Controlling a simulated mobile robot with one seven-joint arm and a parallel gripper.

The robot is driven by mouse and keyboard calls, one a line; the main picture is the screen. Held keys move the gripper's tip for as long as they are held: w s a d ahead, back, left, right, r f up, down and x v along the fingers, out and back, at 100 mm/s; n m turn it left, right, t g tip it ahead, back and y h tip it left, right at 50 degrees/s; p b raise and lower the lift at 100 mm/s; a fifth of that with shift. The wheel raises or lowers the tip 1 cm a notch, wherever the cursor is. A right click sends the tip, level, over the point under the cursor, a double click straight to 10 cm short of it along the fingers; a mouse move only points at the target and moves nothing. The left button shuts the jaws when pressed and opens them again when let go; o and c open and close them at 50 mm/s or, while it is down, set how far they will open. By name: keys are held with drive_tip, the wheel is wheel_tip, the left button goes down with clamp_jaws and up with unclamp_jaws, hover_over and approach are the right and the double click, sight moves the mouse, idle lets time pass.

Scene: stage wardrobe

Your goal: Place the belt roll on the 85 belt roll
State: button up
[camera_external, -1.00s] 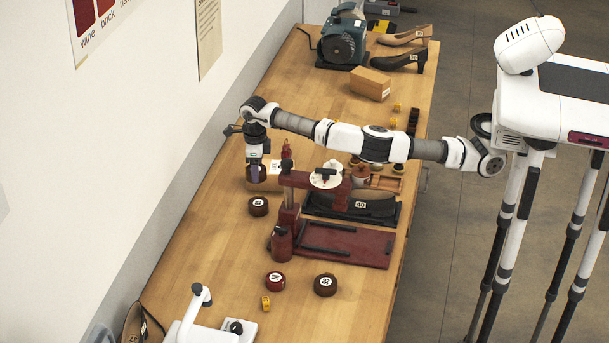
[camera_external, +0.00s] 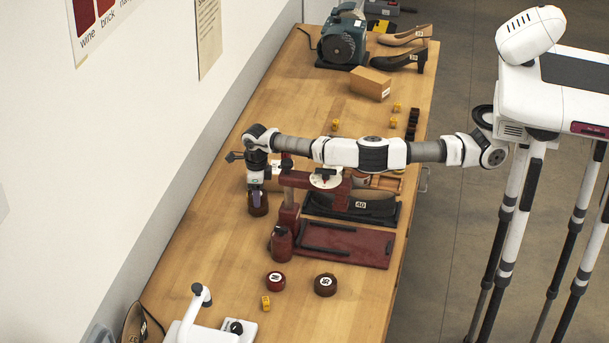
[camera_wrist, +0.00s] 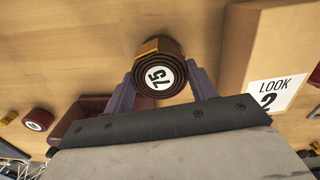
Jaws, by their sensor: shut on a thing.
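My gripper (camera_external: 257,202) is shut on a dark brown belt roll (camera_external: 259,211) at the left of the workbench, near the wall. In the wrist view, my gripper (camera_wrist: 160,85) has a finger on each side of this belt roll (camera_wrist: 160,66), which shows a white "75" label and a gold buckle. It appears at or close to the bench top. Two other belt rolls lie nearer the front: a red one (camera_external: 275,281) and a dark brown one (camera_external: 325,285). Their labels are too small to read surely, so I cannot tell which is the 85 roll.
A box labelled "LOOK 2" (camera_wrist: 278,50) is close to the gripper. A yellow block (camera_external: 266,302) and white device (camera_external: 240,328) are at the front.

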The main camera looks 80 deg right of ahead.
drive_tip(key=shift+f, duration=0.2)
drive_tip(key=o, duration=1)
wheel_tip(320, 180, up, 12)
drive_tip(key=b, duration=0.3)
drive_tip(key=shift+r, duration=0.25)
